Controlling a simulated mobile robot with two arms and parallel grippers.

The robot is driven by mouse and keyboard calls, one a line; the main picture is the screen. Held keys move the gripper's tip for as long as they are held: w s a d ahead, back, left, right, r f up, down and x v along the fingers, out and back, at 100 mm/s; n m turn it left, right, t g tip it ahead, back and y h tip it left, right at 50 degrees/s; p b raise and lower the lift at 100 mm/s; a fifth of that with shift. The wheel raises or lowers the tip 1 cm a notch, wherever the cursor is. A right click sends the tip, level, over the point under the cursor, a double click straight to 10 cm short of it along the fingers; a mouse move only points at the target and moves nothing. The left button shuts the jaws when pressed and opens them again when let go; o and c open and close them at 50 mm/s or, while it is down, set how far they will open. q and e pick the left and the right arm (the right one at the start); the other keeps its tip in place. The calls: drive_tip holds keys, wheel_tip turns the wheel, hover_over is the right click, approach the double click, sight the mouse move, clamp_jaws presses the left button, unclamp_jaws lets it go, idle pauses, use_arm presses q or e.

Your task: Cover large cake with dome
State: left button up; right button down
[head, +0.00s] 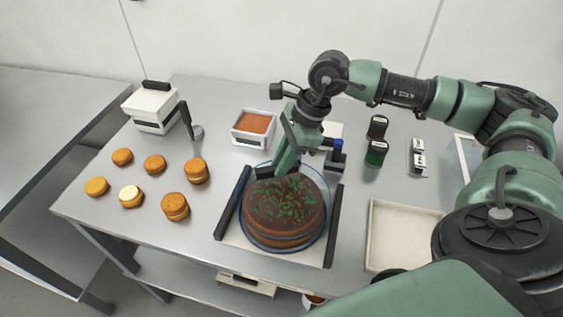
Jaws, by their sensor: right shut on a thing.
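The large cake (283,208), brown with green flecks on top, sits on a pale board (312,254) with black bars at its left and right sides. The clear dome (325,192) shows as a thin bluish outline around and over the cake. Whether its rim rests on the board or hangs slightly above it, I cannot tell. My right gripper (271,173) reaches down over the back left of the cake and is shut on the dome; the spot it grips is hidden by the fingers. My left gripper is out of view.
Several small round cakes (154,164) stand on the left of the table. Behind are a white box (151,106) and a tub of orange-brown crumbs (254,127). Dark and green jars (376,153) stand at the back right. An empty pale tray (402,233) lies right of the board.

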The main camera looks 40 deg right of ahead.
drive_tip(key=shift+f+b, duration=0.2)
drive_tip(key=shift+b, duration=0.15)
idle(0.7)
drive_tip(key=c, duration=1.3)
unclamp_jaws()
drive_tip(key=shift+o, duration=0.6)
drive_tip(key=o, duration=0.4)
drive_tip(key=shift+r+p, duration=1.85)
drive_tip(key=shift+r, duration=1.65)
